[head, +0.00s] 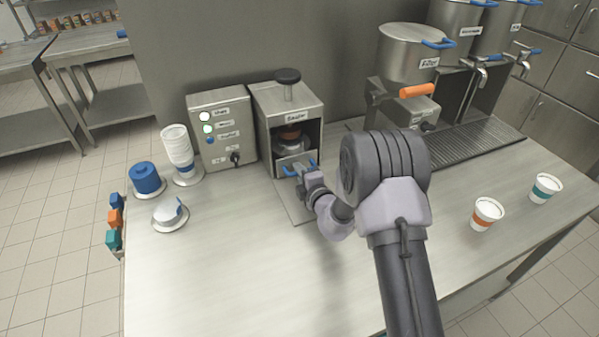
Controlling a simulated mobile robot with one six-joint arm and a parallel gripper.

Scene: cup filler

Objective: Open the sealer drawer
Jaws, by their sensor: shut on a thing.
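The sealer (288,110) is a grey metal box with a black knob on top, standing at the back of the table. Its front opening shows an orange and dark part inside. The drawer (294,156) sits low in that opening, with a blue handle (288,170) at its front. My gripper (301,172) is at the handle and shut on it. My arm comes in from the lower right, and its wrist hides part of the handle and the plate below.
A control box (222,128) with lit buttons stands left of the sealer. A stack of white cups (178,146), a blue stack (145,178) and a white dome (170,212) are further left. Two cups (487,214) stand at right. The front left tabletop is clear.

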